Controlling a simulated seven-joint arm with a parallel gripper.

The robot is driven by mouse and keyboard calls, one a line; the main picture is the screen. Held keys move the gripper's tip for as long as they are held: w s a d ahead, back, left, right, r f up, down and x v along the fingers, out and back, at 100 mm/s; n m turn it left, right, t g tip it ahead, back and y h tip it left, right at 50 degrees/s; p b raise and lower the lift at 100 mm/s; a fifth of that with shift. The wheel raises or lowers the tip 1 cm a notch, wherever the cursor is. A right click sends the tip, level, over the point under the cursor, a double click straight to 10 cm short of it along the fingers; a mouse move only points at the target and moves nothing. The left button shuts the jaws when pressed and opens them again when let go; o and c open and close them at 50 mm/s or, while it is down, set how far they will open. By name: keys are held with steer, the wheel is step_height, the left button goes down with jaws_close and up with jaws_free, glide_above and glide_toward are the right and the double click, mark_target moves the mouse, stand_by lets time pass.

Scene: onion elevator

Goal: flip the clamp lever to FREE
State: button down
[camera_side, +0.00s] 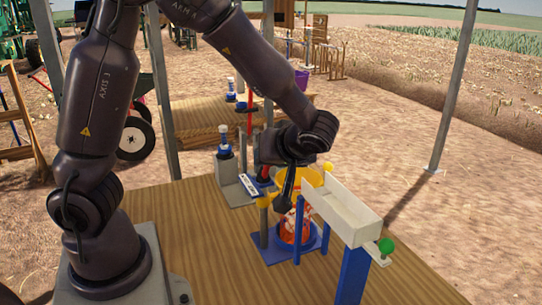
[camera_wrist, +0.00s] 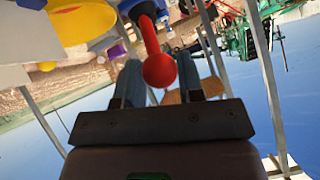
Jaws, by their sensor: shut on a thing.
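A red lever with a round knob (camera_wrist: 160,70) lies between the two fingers of my gripper (camera_wrist: 159,82) in the wrist view. In the side view my gripper (camera_side: 268,165) is low over the worktable, beside a grey clamp block with a white label (camera_side: 248,185). A bit of the red lever (camera_side: 264,174) shows under the hand. My gripper is shut on the red lever. The label's words are too small to read, so the lever's setting cannot be told.
A yellow bowl-like part (camera_side: 300,181) and a blue stand (camera_side: 272,247) with an orange-red netted thing (camera_side: 294,226) are close to the hand's right. A white trough (camera_side: 341,210) stands on a blue post. The wooden tabletop (camera_side: 200,260) is clear at the front.

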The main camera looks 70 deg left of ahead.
steer(key=c, duration=0.8)
jaws_free()
steer(key=shift+o, duration=0.2)
steer(key=v, duration=1.3)
steer(key=s+f+m+t+h, duration=0.1)
steer(key=s+f+m+h, duration=0.15)
steer(key=m, duration=0.45)
steer(key=s+f+m+h, duration=0.1)
steer(key=s+m+h, duration=0.25)
steer(key=m, duration=0.35)
steer(key=s+a+r+m+t+h, duration=0.1)
steer(key=s+a+r+t+h, duration=0.2)
steer(key=s, duration=0.4)
steer(key=shift+r+m+t+h, duration=0.3)
steer(key=shift+r+t+h, duration=0.5)
steer(key=shift+r+t, duration=0.5)
